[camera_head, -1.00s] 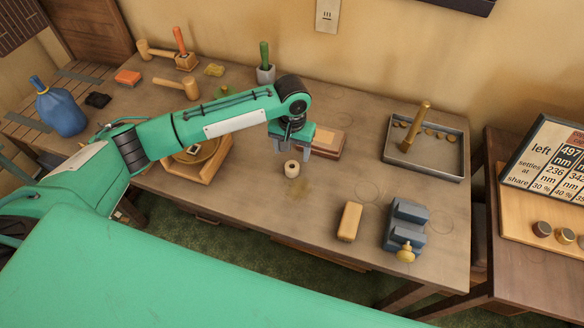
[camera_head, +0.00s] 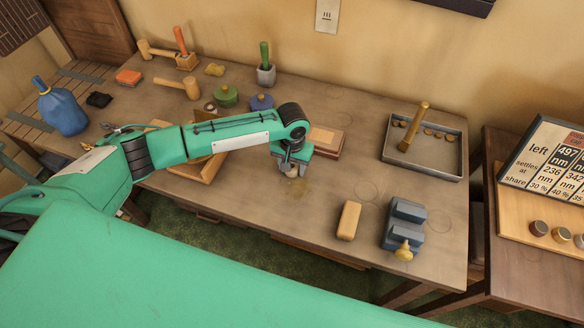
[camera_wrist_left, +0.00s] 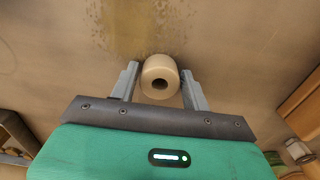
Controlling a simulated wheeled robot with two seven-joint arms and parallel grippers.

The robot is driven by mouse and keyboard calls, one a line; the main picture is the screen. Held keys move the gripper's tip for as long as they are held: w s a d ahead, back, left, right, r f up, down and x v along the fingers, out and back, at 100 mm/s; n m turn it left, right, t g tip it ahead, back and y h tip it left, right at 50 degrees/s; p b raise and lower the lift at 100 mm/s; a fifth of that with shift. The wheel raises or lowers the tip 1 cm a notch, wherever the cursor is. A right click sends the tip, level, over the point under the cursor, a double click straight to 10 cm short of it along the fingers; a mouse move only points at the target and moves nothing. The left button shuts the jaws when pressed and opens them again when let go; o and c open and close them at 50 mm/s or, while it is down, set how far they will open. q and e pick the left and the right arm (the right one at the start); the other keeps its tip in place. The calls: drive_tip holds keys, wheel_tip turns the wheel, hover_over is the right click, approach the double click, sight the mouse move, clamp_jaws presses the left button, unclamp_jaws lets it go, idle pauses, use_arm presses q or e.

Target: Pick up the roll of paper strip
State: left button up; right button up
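The roll of paper strip (camera_wrist_left: 160,78) is a small beige cylinder with a dark hole in its end, standing on the wooden table. In the head view the roll (camera_head: 291,169) is partly hidden by my left gripper. My left gripper (camera_head: 291,172) is low over the table, its fingers pointing down around the roll. In the left wrist view the left gripper (camera_wrist_left: 160,90) is open, one finger on each side of the roll, with a small gap showing at the left finger. My right gripper is not in view.
A flat brown box (camera_head: 326,141) lies just behind the gripper. A wooden block (camera_head: 349,220) and a blue-grey vise (camera_head: 404,228) are to the right, with a metal tray (camera_head: 425,155) behind them. The table between roll and block is clear.

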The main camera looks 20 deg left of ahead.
use_arm(q)
drive_tip(key=c, duration=0.6)
